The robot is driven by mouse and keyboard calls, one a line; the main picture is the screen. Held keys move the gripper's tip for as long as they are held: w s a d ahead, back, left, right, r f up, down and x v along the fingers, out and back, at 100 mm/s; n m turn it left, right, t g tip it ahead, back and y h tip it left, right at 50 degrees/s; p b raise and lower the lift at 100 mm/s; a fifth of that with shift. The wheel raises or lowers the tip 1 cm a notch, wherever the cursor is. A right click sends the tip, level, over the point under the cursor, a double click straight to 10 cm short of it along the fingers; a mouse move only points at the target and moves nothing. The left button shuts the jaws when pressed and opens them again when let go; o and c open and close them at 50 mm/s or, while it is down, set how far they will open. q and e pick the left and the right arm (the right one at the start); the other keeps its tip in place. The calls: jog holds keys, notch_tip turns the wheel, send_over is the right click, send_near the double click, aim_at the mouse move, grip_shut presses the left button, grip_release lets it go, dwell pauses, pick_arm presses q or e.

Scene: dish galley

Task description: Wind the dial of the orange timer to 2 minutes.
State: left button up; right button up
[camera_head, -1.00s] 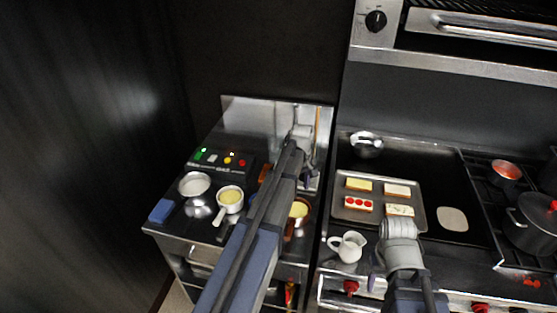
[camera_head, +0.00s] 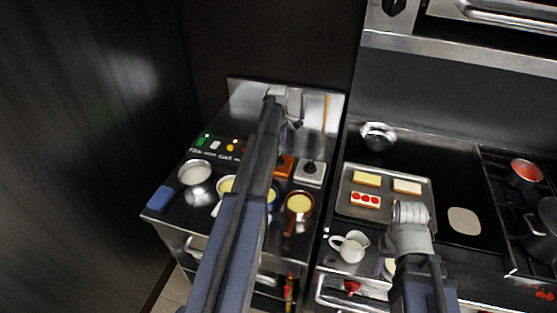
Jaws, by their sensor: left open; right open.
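The orange timer (camera_head: 286,166) stands on the steel counter, just right of my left forearm, which covers part of it. Its dial reading is too small to tell. A white timer (camera_head: 310,174) with a dark dial stands right beside it. My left gripper (camera_head: 292,112) is open and empty, beyond the orange timer near the back panel; its fingers are hard to make out. My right gripper (camera_head: 410,214) is open over the front right of the baking tray, well right of the timer, and its fingers are mostly hidden behind the wrist.
Pans and cups (camera_head: 195,173) stand left of the timers, and a copper pan (camera_head: 299,204) in front. Utensils (camera_head: 325,112) are by the back panel. A blue block (camera_head: 160,198) lies at the left edge.

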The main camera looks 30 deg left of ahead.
pick_arm(q)
notch_tip(320, 180, down, 6)
jog(key=b, duration=0.4)
jog(key=shift+r+b, duration=0.15)
jog(key=shift+b, duration=0.25)
jog(key=c, duration=1.4)
